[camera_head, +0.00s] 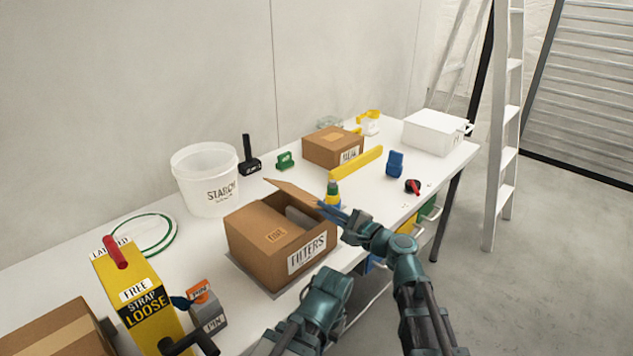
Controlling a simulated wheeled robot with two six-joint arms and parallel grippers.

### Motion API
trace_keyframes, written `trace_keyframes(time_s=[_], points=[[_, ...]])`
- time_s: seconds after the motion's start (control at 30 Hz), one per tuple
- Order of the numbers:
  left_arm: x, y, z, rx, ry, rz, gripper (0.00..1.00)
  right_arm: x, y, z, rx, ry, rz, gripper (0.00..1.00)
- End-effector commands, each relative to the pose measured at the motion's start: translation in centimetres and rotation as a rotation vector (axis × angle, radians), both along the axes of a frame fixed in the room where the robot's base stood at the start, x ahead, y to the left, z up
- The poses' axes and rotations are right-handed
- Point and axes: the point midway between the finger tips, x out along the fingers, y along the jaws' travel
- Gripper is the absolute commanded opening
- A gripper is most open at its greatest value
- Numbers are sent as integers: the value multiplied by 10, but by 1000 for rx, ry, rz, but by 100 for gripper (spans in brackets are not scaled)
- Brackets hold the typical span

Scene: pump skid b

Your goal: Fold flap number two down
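An open brown cardboard box (243,256) with a FILTERS label on its right front side stands on the table. One flap (296,191) rises tilted from its far side. A grey thing (300,217) shows in the opening. My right gripper (326,209) is at the box's right far corner, close to the end of the raised flap. I cannot tell whether it touches the flap, or whether its fingers are open. My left arm (322,297) shows in front of the box, but its gripper is not clearly seen. No flap number is readable.
A white bucket (203,184) stands behind the box. A yellow STRAP LOOSE carton (140,290) and a grey PIN box (207,306) stand to the left.

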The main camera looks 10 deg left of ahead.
Motion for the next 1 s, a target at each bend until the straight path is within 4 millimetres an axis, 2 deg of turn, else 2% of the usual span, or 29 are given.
trace_keyframes(time_s=[0.03, 0.2, 0.23, 0.57, 1.0], points=[[0, 0, 0, 0, 0, 0, 0, 0, 0, 0, 0, 1, 1, 0], [0, 0, 1, 0, 0, 0, 0, 0, 0, 0, 2, 2, 0, 32], [0, 0, 0, 0, 0, 0, 0, 0, 0, 0, 2, 2, 0, 35], [0, 0, 0, 0, 0, 0, 0, -2, -3, 1, 2, 4, -1, 35], [0, 0, 0, 0, 0, 0, 0, -27, -37, 1, 2, 3, -2, 35]])
